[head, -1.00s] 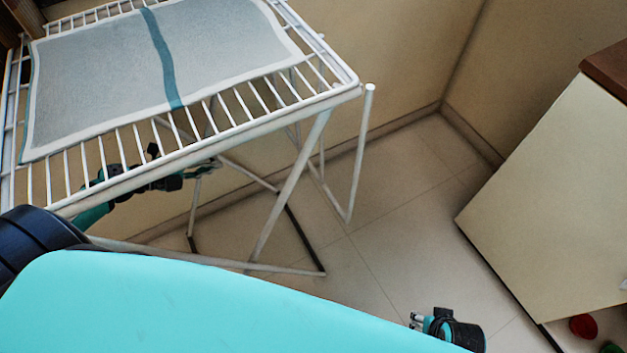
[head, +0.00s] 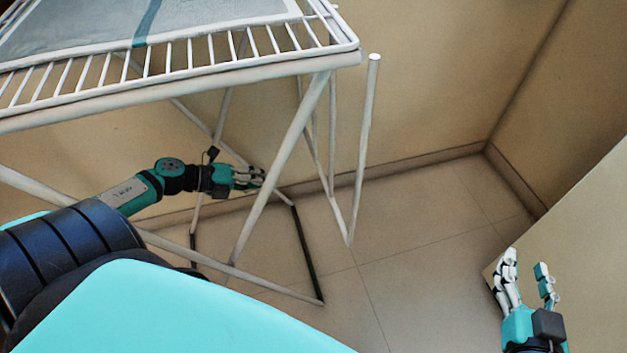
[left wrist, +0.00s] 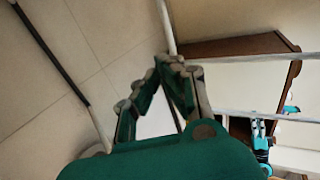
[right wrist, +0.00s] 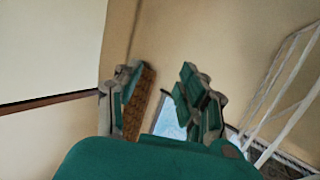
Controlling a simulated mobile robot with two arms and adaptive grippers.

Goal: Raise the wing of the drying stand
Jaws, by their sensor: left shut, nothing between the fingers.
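The white drying stand (head: 180,84) fills the upper left of the head view, its rack flat on crossed legs. A white tube frame (head: 365,150) hangs steeply beside its right end; I cannot tell whether this is the lowered wing. My left gripper (head: 258,178) is under the rack, near the slanting legs, shut and empty. In the left wrist view its fingertips meet, with a white bar (left wrist: 165,24) just beyond. My right gripper (head: 525,264) is open and empty, fingers up, right of the stand and apart from it. White stand bars (right wrist: 283,90) show right of it in the right wrist view.
A grey cloth (head: 75,35) with a teal stripe lies on the rack. A pale cabinet (head: 590,240) stands at the right, close to my right gripper in the picture. Tiled floor (head: 420,225) is clear between stand and cabinet. Walls close off the back.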

